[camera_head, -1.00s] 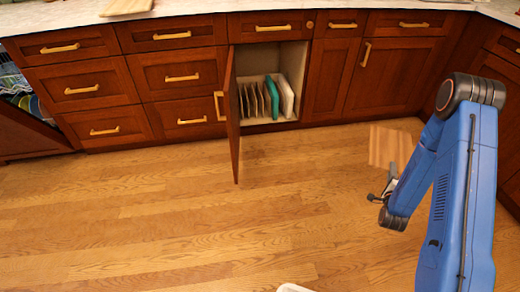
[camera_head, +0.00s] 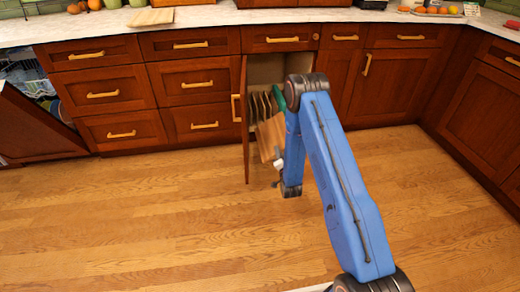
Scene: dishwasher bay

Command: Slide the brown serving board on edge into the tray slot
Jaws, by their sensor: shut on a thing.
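The brown serving board (camera_head: 269,139) is held tilted in front of the open lower cabinet (camera_head: 266,70). My gripper (camera_head: 278,163), partly hidden by my blue arm, is shut on the board's lower right part. Behind the board, inside the cabinet, several thin upright dividers or boards (camera_head: 255,104) stand in a row. A green board (camera_head: 280,99) stands to their right, partly covered by my arm. The board overlaps the slots in the picture; I cannot tell whether its far edge is inside one.
The open cabinet door (camera_head: 245,125) stands out just left of the board. A light cutting board (camera_head: 152,17) lies on the counter. An open dishwasher (camera_head: 38,125) is at the far left. The wooden floor in front is clear.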

